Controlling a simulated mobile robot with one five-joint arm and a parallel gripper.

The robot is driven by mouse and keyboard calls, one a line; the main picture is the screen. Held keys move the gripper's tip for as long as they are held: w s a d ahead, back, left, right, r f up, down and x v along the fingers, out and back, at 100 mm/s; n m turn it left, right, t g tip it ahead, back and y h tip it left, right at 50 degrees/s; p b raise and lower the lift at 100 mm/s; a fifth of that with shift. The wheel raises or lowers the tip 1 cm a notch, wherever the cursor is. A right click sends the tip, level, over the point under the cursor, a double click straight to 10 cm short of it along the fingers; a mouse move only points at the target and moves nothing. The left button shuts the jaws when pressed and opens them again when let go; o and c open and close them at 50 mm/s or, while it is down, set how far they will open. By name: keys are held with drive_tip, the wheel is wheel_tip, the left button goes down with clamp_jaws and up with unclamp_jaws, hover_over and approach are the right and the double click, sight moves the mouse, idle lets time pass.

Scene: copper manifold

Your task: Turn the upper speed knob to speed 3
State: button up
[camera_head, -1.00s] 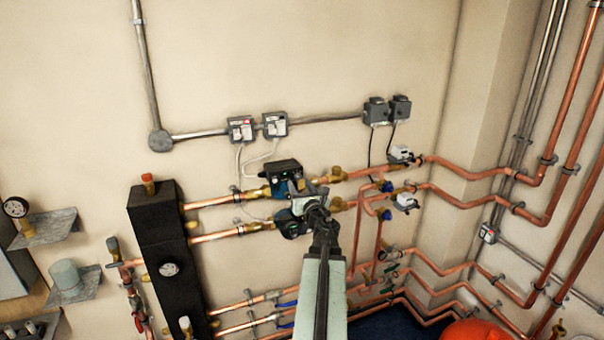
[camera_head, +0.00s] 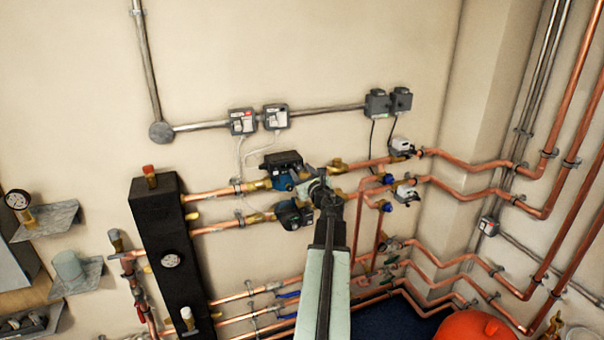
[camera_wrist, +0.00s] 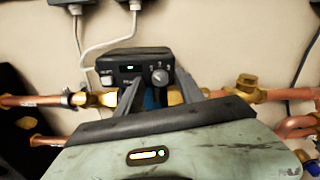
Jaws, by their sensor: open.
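The upper pump (camera_head: 281,162) has a black control head on the upper copper pipe. In the wrist view its black face (camera_wrist: 138,62) carries a small green-lit display and the round grey speed knob (camera_wrist: 160,77) with a light pointer mark. The knob's speed markings are too small to read. My gripper (camera_wrist: 158,84) is open. Its two grey fingers reach toward the face, one on each side of the knob in the picture; I cannot tell how near they are. In the head view my gripper (camera_head: 309,183) is beside the right of the upper pump.
The lower pump (camera_head: 293,214) sits just below on a parallel pipe. Copper pipes and brass fittings (camera_wrist: 247,86) flank the upper pump. Grey cables hang from two switch boxes (camera_head: 243,121) above. A black manifold block (camera_head: 160,230) stands at left.

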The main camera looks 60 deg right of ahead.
clamp_jaws()
drive_tip(key=shift+m, duration=0.3)
drive_tip(key=m, duration=0.8)
drive_tip(key=shift+m, duration=0.4)
drive_tip(key=m, duration=0.4)
drive_tip(key=shift+a+m, duration=0.1)
drive_tip(key=shift+m, duration=2.1)
